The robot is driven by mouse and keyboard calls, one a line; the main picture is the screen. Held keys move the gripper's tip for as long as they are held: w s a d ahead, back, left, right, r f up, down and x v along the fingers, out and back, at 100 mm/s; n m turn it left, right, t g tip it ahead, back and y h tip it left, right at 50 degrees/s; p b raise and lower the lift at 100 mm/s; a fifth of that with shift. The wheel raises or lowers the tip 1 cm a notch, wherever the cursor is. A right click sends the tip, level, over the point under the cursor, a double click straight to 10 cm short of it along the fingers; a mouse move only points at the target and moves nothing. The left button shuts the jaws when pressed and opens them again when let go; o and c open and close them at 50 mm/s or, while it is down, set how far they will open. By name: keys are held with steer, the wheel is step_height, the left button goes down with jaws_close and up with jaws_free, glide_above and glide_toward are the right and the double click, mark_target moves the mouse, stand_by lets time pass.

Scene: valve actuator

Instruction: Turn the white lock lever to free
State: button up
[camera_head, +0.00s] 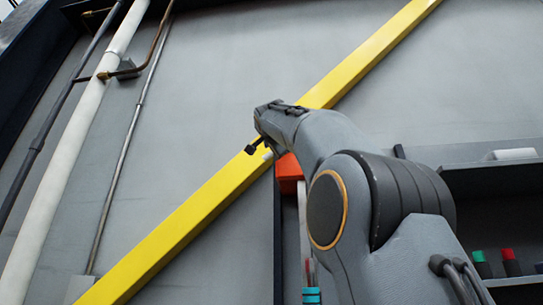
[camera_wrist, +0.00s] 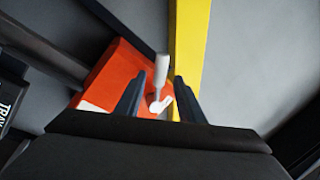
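The white lock lever (camera_wrist: 161,72) shows in the wrist view as a pale handle on a thin stem, with a white pointed piece at its foot. It stands in front of an orange-red box (camera_wrist: 108,78). My gripper (camera_wrist: 160,88) is open. Its two dark fingers appear on either side of the lever's stem, with a gap on each side. I cannot tell how far the fingertips are from the lever in depth.
A yellow diagonal beam (camera_head: 190,225) crosses the grey wall and passes close beside the box. Pipes, including a white one (camera_head: 60,170), run up the left. A dark shelf (camera_head: 490,180) with green-capped and red-capped items stands at the right.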

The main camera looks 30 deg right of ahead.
steer(key=shift+b+v, duration=1.1)
steer(key=shift+v, duration=1.6)
